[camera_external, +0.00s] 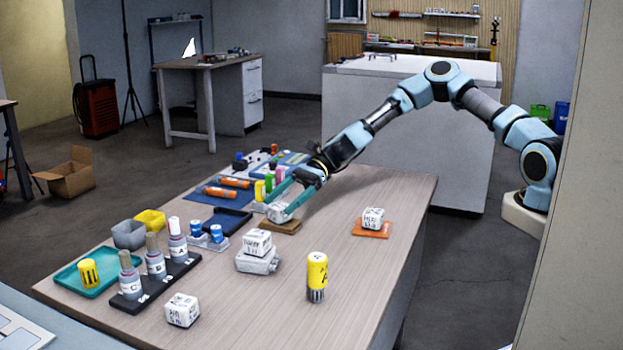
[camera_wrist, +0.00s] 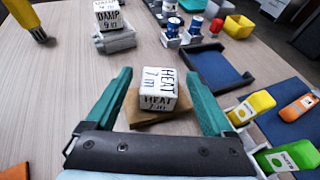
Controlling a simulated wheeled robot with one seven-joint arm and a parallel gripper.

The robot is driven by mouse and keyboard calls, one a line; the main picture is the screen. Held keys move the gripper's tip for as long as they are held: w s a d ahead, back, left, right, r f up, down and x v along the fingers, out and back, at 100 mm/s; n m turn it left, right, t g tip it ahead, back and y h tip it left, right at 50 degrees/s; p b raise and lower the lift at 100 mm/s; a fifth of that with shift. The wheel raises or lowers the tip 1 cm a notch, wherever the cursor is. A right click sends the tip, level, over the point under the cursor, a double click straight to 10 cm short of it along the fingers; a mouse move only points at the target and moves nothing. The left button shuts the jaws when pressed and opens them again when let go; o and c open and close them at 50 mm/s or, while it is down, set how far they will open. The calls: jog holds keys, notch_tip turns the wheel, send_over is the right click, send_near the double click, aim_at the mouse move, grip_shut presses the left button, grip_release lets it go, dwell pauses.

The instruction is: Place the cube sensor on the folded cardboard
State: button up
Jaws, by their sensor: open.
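A white cube sensor (camera_wrist: 158,90) marked "HEAT" sits on the folded cardboard (camera_wrist: 135,108), a flat brown piece on the table. In the external view the cube (camera_external: 277,212) and the cardboard (camera_external: 287,227) are near the table's middle, beneath my arm. My gripper (camera_wrist: 158,74) is open, with one teal finger on each side of the cube and a gap visible on both sides. In the external view my gripper (camera_external: 279,202) partly covers the cube.
A white "DAMP" cube (camera_external: 258,242) sits on a grey device (camera_external: 257,262). Another cube (camera_external: 373,218) is on an orange pad (camera_external: 370,231), and one cube (camera_external: 182,310) is at the front. A yellow cylinder (camera_external: 317,275) stands upright. Bottles and trays fill the left side; the right front is clear.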

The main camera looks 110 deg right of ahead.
jog(key=v, duration=1)
jog(key=shift+b, duration=0.3)
jog(key=shift+a+r, duration=0.1)
